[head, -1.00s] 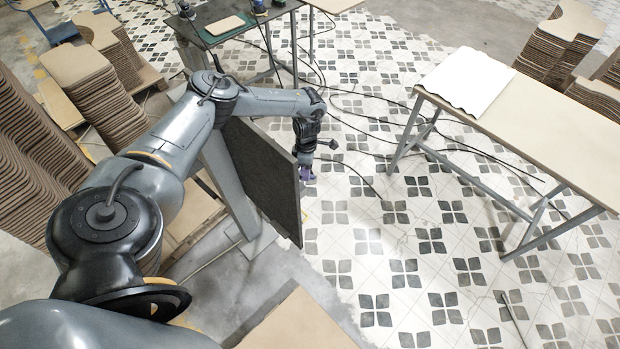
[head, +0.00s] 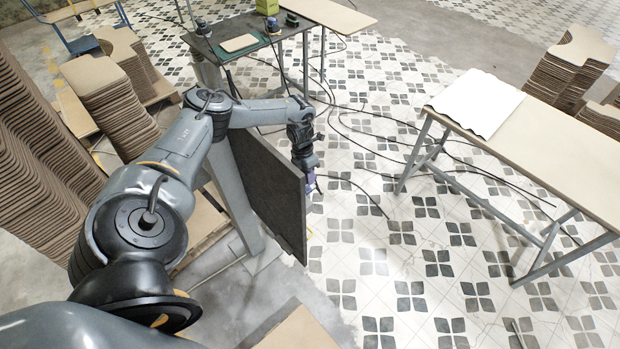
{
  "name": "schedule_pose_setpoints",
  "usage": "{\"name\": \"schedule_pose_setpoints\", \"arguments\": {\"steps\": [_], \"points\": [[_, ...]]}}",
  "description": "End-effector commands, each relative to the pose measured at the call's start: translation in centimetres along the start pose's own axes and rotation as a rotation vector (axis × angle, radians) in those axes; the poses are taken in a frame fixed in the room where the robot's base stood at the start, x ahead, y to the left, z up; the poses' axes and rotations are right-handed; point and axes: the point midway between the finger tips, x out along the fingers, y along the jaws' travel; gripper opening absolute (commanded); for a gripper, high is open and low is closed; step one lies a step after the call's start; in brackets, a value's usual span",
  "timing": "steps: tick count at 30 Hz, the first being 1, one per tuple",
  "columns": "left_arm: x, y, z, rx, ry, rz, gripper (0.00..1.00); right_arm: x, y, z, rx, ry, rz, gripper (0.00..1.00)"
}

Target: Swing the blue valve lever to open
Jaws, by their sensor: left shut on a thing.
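A dark upright panel (head: 268,185) stands on a grey post left of the picture's middle. My left arm reaches over its top, and my left gripper (head: 311,184) is small in the picture, beside the panel's far right edge. A blue-purple bit shows at the gripper's end, and the gripper is shut on the blue valve lever there. The lever's shape and the rest of the valve are hidden by the panel and the wrist, so its angle cannot be told. My right gripper is not in view.
Stacks of curved boards (head: 110,95) fill the left side. A dark worktable (head: 225,32) stands behind the panel. A long table (head: 580,155) with a white sheet (head: 477,103) stands at right. Cables (head: 370,140) lie on the tiled floor, which is otherwise open between panel and table.

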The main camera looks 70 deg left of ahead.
Motion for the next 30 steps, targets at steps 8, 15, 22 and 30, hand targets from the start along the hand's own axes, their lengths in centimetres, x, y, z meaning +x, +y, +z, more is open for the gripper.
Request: {"name": "schedule_pose_setpoints", "arguments": {"steps": [8,15,22,30], "points": [[-0.13,0.46,-0.04,-0.071,-0.015,0.0,0.0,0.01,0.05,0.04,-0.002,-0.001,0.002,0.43],[-0.16,0.54,-0.02,-0.084,-0.018,0.0,0.0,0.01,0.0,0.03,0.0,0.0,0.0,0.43],[-0.16,0.57,-0.02,-0.084,-0.018,0.001,0.2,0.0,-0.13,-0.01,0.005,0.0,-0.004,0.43],[-0.13,0.54,-0.04,-0.081,-0.017,0.001,0.44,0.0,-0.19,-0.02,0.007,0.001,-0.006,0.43]]}}
